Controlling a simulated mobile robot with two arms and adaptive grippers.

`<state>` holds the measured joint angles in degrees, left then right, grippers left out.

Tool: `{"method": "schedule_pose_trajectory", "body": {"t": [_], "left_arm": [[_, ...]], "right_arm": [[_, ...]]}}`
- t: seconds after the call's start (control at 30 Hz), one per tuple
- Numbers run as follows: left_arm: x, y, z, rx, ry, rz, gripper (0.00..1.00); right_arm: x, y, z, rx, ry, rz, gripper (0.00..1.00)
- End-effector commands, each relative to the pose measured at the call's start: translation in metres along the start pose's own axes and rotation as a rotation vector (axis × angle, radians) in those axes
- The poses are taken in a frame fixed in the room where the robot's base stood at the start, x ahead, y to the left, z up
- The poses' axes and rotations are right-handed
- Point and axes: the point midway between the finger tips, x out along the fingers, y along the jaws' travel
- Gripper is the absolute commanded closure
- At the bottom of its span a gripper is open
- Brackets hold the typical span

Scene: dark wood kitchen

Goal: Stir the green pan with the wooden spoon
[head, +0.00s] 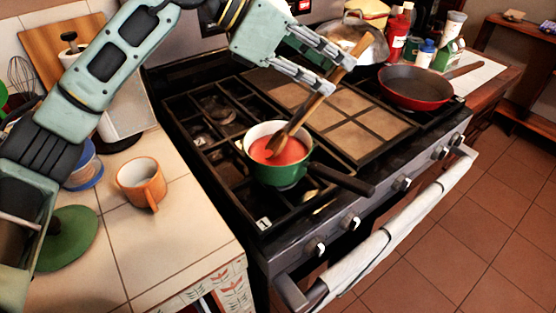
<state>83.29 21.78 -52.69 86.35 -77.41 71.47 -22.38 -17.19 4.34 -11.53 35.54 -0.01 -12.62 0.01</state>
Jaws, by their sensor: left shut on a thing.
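The green pan (277,174) stands on the front left part of the stove grate, with red sauce (287,152) inside. Its dark handle (343,179) points to the lower right. My left gripper (337,75) is above and to the right of the pan, shut on the wooden spoon (309,107). The spoon is tilted, with its upper end past the fingers to the upper right. Its lower end is over the pan's opening and appears to touch the sauce. My right gripper is not in the view.
A red frying pan (414,89) sits at the right of the stove, with bottles (398,38) behind it. A metal pot (352,44) stands at the back. An orange mug (142,183) and a green lid (66,240) are on the left tiled counter. A towel (400,222) hangs on the oven rail.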

Motion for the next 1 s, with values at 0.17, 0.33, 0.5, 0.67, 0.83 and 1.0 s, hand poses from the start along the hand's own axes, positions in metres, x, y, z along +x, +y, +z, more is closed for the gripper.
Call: {"method": "schedule_pose_trajectory", "body": {"t": [0.17,0.33,0.5,0.67,0.83,1.0], "left_arm": [[-0.009,0.000,0.013,0.001,-0.001,0.000,1.00],[-0.017,0.000,0.027,0.001,-0.001,0.000,1.00],[-0.026,0.000,0.040,0.001,-0.001,0.000,1.00],[-0.033,0.000,0.052,0.001,-0.001,-0.001,1.00],[-0.041,0.000,0.063,0.001,-0.001,-0.001,1.00],[-0.042,0.000,0.064,0.000,-0.001,-0.001,1.00]], "right_arm": [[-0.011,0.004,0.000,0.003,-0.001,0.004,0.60],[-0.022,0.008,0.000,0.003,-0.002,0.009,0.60],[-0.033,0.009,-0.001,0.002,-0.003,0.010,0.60],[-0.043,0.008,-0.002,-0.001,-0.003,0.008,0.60],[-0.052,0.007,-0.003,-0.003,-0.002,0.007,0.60],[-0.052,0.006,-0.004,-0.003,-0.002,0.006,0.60]]}}
